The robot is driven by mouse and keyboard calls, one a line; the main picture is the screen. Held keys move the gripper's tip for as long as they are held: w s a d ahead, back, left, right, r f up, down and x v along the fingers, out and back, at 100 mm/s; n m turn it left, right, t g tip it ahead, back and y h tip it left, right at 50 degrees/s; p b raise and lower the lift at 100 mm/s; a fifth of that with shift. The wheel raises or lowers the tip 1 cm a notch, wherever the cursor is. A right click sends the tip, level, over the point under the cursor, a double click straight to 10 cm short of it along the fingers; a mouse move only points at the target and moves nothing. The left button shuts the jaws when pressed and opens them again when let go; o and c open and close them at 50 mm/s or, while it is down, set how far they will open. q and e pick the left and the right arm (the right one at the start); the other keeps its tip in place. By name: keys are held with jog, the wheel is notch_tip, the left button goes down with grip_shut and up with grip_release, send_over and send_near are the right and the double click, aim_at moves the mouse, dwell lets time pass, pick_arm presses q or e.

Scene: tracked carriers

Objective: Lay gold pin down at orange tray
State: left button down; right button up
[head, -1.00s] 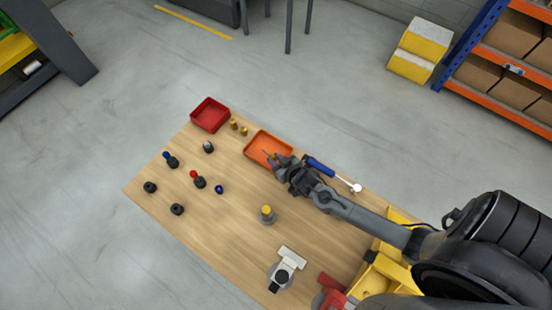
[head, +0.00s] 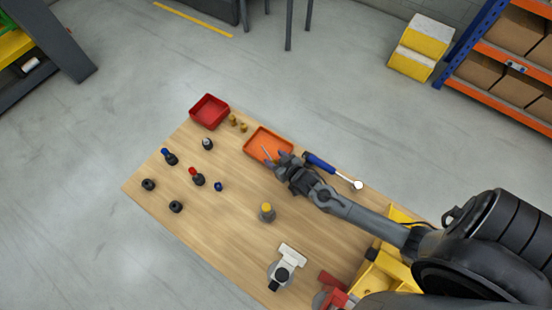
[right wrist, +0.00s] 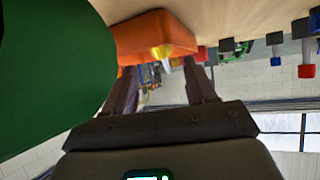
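The orange tray (head: 256,142) lies on the table's far edge, and it also shows in the right wrist view (right wrist: 140,34). My right gripper (head: 276,158) is over the tray's near right side. In the right wrist view its two fingers (right wrist: 163,88) stand wide apart with a clear gap. A gold piece, seemingly the gold pin (right wrist: 161,52), shows between and beyond them, against the tray. A thin pale line (head: 266,151) shows at the tray beside the fingertips. I cannot tell whether the pin touches the tray floor. My left gripper is out of view.
A red tray (head: 210,111) and two small gold pieces (head: 238,124) are left of the orange tray. A blue-handled tool (head: 320,163) lies right of my gripper. Several dark pegs and a gold-topped piece (head: 266,211) stand nearer. The middle of the table is mostly clear.

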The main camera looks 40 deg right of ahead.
jog(key=shift+s, duration=0.1)
jog(key=v, duration=1)
jog(key=shift+s+r, duration=0.2)
jog(key=shift+s, duration=0.05)
dwell(0.3)
